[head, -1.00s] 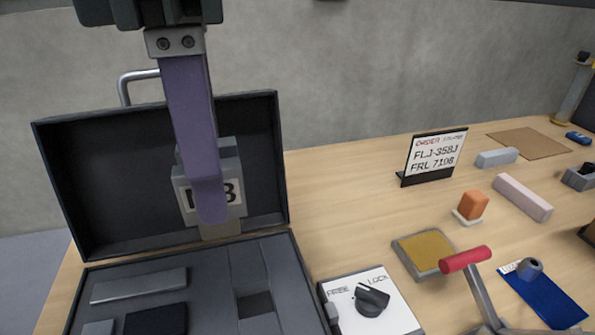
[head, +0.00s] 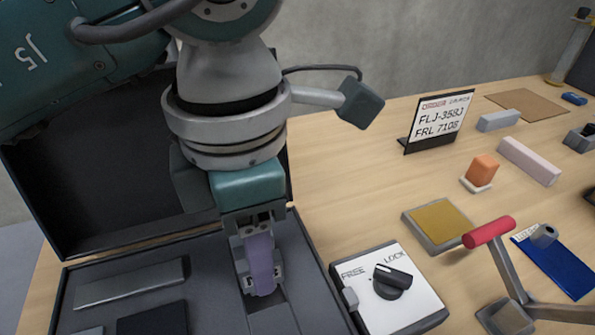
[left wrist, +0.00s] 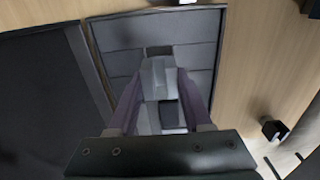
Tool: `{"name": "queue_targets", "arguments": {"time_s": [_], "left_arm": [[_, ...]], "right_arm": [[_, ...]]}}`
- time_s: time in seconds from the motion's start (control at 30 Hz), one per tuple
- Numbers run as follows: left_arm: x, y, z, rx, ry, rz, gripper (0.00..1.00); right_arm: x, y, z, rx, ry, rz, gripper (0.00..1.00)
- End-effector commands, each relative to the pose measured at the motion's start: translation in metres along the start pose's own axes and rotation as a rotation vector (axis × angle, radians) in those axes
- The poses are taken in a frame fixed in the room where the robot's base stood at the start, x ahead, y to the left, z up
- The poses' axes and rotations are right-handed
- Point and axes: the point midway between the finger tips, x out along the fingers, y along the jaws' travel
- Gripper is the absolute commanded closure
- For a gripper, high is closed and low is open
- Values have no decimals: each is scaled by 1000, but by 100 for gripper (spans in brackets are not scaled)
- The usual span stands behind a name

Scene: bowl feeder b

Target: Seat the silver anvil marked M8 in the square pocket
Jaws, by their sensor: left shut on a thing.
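My left gripper (head: 262,290) is shut on the silver anvil (head: 242,272), low over the right part of the open case's dark insert (head: 210,275). One purple finger covers the middle of the anvil, and its M8 mark cannot be read now. In the left wrist view the anvil (left wrist: 158,75) is between the two purple fingers (left wrist: 155,85). A dark square opening, seemingly the square pocket (left wrist: 160,50), shows just beyond it. In the head view the anvil and finger hide most of that spot. I cannot tell whether the anvil touches the insert. My right gripper is not in view.
The case lid (head: 90,165) stands open behind. A silver bar (head: 130,280) and a dark block (head: 155,322) lie in the insert. A FREE/LOCK knob box (head: 410,310) sits close right of the case. A red-handled lever (head: 488,232) stands farther right.

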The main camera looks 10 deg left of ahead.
Motion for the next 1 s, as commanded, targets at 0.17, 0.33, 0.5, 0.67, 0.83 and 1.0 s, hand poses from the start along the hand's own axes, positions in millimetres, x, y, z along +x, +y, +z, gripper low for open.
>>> {"name": "queue_targets", "arguments": {"time_s": [0.17, 0.33, 0.5, 0.67, 0.83, 1.0], "left_arm": [[21, -1, -1, 1, 2, -1, 100], [44, 0, 0, 0, 1, -1, 100], [46, 0, 0, 1, -2, 2, 100], [47, 0, 0, 1, -2, 2, 100], [49, 0, 0, 1, 0, 1, 43], [49, 0, 0, 0, 0, 0, 24]], "right_arm": [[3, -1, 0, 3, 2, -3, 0], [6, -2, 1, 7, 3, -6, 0], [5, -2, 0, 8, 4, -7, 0], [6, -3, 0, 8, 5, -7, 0], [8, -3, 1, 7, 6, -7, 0], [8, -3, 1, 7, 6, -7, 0]]}}
